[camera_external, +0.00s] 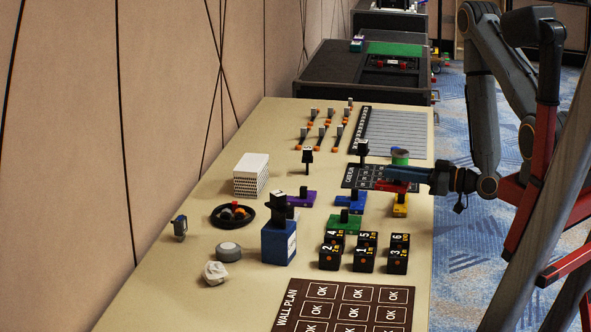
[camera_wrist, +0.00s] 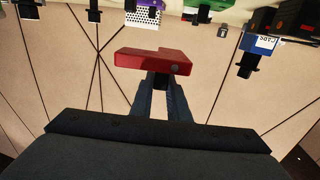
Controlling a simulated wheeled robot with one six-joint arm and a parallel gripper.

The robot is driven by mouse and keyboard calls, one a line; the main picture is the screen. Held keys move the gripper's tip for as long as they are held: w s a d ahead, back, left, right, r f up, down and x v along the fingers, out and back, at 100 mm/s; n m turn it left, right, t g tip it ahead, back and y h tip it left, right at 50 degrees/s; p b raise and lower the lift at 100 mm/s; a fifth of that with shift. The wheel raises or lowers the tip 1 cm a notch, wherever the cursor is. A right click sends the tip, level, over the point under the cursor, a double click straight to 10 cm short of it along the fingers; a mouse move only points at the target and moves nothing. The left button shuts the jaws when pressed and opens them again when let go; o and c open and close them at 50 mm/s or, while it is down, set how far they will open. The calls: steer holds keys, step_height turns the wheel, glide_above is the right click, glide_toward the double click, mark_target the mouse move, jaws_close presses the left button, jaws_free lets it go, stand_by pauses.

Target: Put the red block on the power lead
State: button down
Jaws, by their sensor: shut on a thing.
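My gripper (camera_external: 412,174) reaches in from the right over the table's right edge. It is shut on the red block (camera_wrist: 150,61), which is a long flat piece held across the fingertips in the wrist view. In the external view the red block (camera_external: 392,185) shows beside the dark card with pale markings, seemingly above the table. I cannot tell for certain which thing is the power lead. Several small grey pieces with orange ends (camera_external: 321,132) lie in rows at the table's far part. My gripper also shows in the wrist view (camera_wrist: 158,82).
A green-topped piece (camera_external: 400,155) stands just behind my gripper, and a yellow block (camera_external: 400,206) in front. Purple, blue and green blocks, numbered black cubes (camera_external: 365,251) and a blue box (camera_external: 279,242) stand nearer. The wall plan (camera_external: 345,304) lies at the front.

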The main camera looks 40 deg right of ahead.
steer(key=w+d+r+m+t+h, duration=0.25)
steer(key=w+d+m+h, duration=0.2)
steer(key=w, duration=0.45)
step_height(320, 180, up, 3)
steer(key=n+b, duration=0.2)
steer(key=b, duration=0.7)
glide_above(244, 214)
steer(key=shift+g+y, duration=0.35)
steer(key=shift+y, duration=0.1)
steer(key=shift+f, duration=4.7)
